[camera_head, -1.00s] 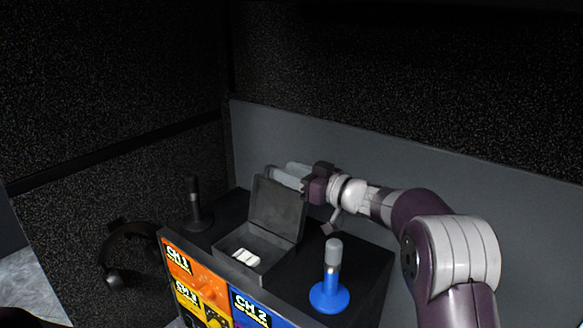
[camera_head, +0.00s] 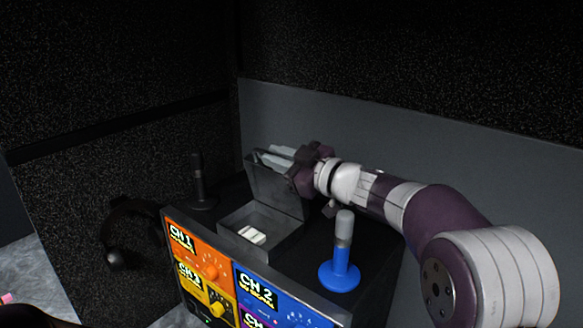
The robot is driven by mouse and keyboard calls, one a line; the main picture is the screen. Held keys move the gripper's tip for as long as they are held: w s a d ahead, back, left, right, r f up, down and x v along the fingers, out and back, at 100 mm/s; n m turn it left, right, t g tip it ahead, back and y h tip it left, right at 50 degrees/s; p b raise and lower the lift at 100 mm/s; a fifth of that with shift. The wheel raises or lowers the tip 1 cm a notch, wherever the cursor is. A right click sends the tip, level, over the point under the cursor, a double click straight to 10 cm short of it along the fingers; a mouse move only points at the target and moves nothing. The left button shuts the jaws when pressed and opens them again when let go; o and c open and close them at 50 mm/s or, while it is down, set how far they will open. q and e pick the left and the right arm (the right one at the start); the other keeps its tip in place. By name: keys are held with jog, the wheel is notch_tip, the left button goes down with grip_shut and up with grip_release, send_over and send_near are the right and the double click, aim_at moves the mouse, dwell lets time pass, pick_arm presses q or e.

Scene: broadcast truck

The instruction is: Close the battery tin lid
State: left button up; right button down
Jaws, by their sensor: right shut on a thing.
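The battery tin (camera_head: 280,244) is a dark grey box on top of the equipment case, with white batteries (camera_head: 252,235) inside. Its lid (camera_head: 273,187) stands up from the far side of the tin, open and roughly upright. My right gripper (camera_head: 270,158) reaches in from the right at the lid's top edge. Its pale fingers are shut on the lid, partly hidden behind it. My left gripper is not in view.
The case front has coloured channel panels (camera_head: 197,256). A grey wall panel (camera_head: 420,160) rises behind.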

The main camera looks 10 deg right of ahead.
jog(key=c, duration=1.2)
grip_release()
jog(key=shift+r, duration=0.3)
notch_tip(320, 180, up, 3)
jog(key=shift+s+d+r, duration=0.35)
jog(key=shift+d+r, duration=0.3)
jog(key=shift+r, duration=0.05)
jog(key=s+d+r, duration=0.6)
jog(key=d, duration=0.2)
jog(key=shift+b, duration=0.3)
